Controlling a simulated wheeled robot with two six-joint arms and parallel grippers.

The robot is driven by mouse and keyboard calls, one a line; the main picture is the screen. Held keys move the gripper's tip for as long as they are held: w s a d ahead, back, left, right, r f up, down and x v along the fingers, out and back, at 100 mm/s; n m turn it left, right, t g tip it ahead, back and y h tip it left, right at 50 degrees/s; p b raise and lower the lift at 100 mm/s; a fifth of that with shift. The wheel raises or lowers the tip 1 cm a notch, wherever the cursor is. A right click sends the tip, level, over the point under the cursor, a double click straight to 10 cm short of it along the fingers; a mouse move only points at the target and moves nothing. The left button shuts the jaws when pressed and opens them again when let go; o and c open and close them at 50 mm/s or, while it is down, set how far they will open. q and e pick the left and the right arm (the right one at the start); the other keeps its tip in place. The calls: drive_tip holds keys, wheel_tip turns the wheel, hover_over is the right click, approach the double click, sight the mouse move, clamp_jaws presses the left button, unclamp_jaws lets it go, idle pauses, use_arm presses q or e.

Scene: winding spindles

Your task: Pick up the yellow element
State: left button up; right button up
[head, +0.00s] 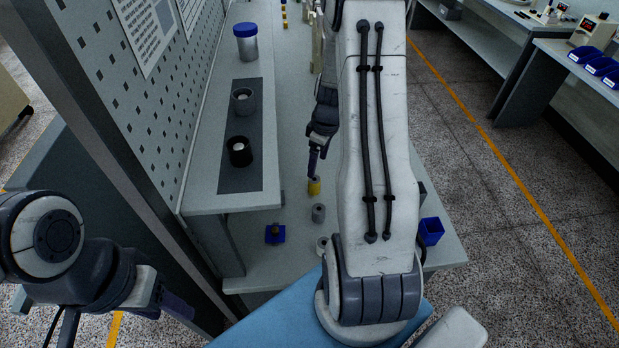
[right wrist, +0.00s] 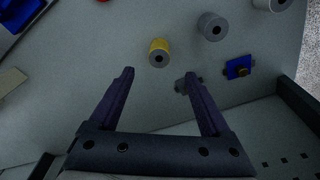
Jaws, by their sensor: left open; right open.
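The yellow element (head: 314,187) is a small upright cylinder with a hole in its top, standing on the grey table. In the right wrist view the yellow element (right wrist: 159,53) lies just beyond the fingertips, between their lines. My right gripper (right wrist: 157,78) is open and empty. In the head view my right gripper (head: 313,168) points down close above the yellow element; contact cannot be told. My left gripper (head: 176,303) is at the lower left, off the table, far from the element.
A grey cylinder (head: 318,212) stands close to the yellow element, with a paler one (head: 322,244) nearer me. A raised shelf (head: 200,190) holds dark cups and a blue-lidded jar (head: 246,42).

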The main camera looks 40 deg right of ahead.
sight(315, 179)
drive_tip(key=f, duration=0.4)
drive_tip(key=shift+d+f+p, duration=0.1)
drive_tip(key=shift+d+p, duration=0.1)
drive_tip(key=shift+p, duration=0.15)
drive_tip(key=shift+w+f, duration=0.1)
drive_tip(key=shift+f, duration=0.05)
drive_tip(key=f, duration=0.1)
drive_tip(key=f+p, duration=0.1)
drive_tip(key=f, duration=0.2)
drive_tip(key=shift+w+a+f+p, duration=0.15)
drive_tip(key=shift+w+a+p, duration=0.2)
drive_tip(key=shift+f, duration=0.25)
clamp_jaws()
drive_tip(key=shift+r, duration=0.1)
